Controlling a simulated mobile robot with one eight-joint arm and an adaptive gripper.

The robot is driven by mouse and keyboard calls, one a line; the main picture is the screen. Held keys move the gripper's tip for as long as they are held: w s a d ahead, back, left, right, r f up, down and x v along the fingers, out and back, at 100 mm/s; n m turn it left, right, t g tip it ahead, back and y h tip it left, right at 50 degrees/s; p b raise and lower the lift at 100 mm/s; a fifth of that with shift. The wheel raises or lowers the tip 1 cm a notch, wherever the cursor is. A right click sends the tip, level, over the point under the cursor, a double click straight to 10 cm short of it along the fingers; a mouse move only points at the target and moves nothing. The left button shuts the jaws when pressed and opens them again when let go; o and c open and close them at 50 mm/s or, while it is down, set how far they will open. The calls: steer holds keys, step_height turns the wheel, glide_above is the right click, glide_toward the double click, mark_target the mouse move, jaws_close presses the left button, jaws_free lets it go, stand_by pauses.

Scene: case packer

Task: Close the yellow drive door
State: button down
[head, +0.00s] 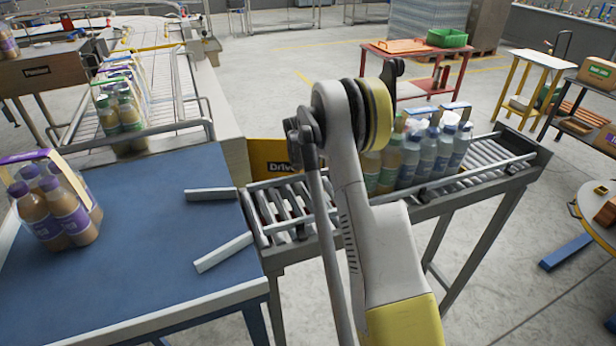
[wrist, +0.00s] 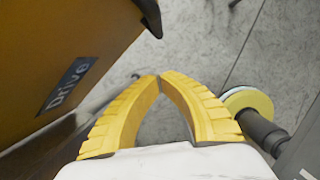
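The yellow drive door (head: 268,152) shows in the head view between the blue table and the roller conveyor, partly hidden by my arm and the conveyor. In the wrist view the door (wrist: 85,40) fills the upper left, with a dark blue "Drive" label on it. A dark piece (wrist: 148,17) sits at its upper right corner. I cannot tell how far the door stands open. My gripper (wrist: 160,77) has its two yellow fingers together at the tips with nothing between them. It is to the right of the door, apart from it in the picture. The head view hides my gripper behind my arm.
The roller conveyor (head: 510,158) carries several bottles (head: 410,160). The blue table (head: 130,240) at left holds a bottle pack (head: 55,212) and two pale guide bars. A round yellow-topped part (wrist: 250,103) stands right of my gripper. Bare floor shows beyond the fingertips.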

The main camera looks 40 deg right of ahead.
steer(key=shift+w+d+f+b, duration=0.1)
steer(key=shift+w+d, duration=0.1)
steer(key=shift+d, duration=0.45)
steer(key=shift+w+d+f+b, duration=0.1)
steer(key=shift+w+d, duration=0.15)
steer(key=shift+d, duration=0.45)
steer(key=shift+w+d+f+b, duration=0.1)
steer(key=shift+w+d, duration=0.1)
steer(key=shift+d, duration=0.45)
